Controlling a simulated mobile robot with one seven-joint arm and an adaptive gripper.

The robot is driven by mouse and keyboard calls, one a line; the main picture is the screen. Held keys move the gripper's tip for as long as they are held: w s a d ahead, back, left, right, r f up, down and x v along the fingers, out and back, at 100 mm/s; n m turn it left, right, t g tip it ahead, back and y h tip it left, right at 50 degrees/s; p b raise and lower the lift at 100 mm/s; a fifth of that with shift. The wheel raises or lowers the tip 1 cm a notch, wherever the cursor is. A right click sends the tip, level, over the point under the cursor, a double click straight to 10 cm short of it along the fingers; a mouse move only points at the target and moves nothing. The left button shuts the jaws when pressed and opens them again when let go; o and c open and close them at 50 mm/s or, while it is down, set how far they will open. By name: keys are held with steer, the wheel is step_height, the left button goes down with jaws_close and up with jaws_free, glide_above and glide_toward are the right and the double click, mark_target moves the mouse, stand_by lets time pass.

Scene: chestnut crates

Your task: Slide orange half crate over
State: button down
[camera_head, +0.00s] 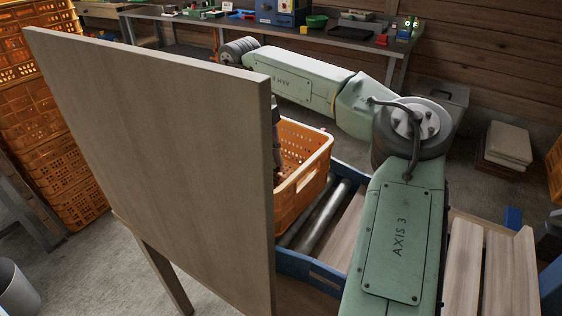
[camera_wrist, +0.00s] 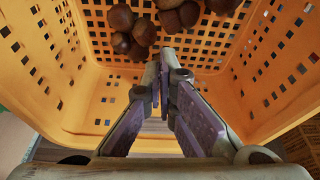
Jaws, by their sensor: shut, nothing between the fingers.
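The orange crate (camera_head: 306,165) stands at the end of a roller track, partly hidden behind an upright wooden board. In the wrist view the crate (camera_wrist: 88,100) fills most of the picture, and several chestnuts (camera_wrist: 140,30) lie on its slotted floor. My gripper (camera_wrist: 165,75) points down into the crate, its purple-padded fingers shut with nothing between them. In the head view my gripper (camera_head: 277,150) shows just past the board's edge, at the crate. Whether the fingers touch the crate wall cannot be told.
The large wooden board (camera_head: 160,170) blocks much of the head view. Metal rollers (camera_head: 318,218) in a blue frame (camera_head: 312,270) run beside wooden slats. Stacked orange crates (camera_head: 55,130) stand at left. A cluttered workbench (camera_head: 300,38) is at the back.

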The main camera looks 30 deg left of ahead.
mark_target(279, 183)
steer(key=p+x, duration=0.1)
steer(key=x, duration=0.6)
steer(key=shift+s+d+f+p, duration=0.1)
steer(key=shift+s+p, duration=0.05)
steer(key=shift+p, duration=0.2)
steer(key=shift+s+d+f+p, duration=0.15)
steer(key=shift+d+p, duration=0.15)
steer(key=shift+d, duration=0.4)
steer(key=shift+w+d+f+p, duration=0.1)
steer(key=shift+d+p, duration=0.15)
steer(key=shift+d, duration=0.4)
steer(key=shift+s+d+f+p, duration=0.15)
steer(key=shift+d+p, duration=0.15)
steer(key=shift+d, duration=0.4)
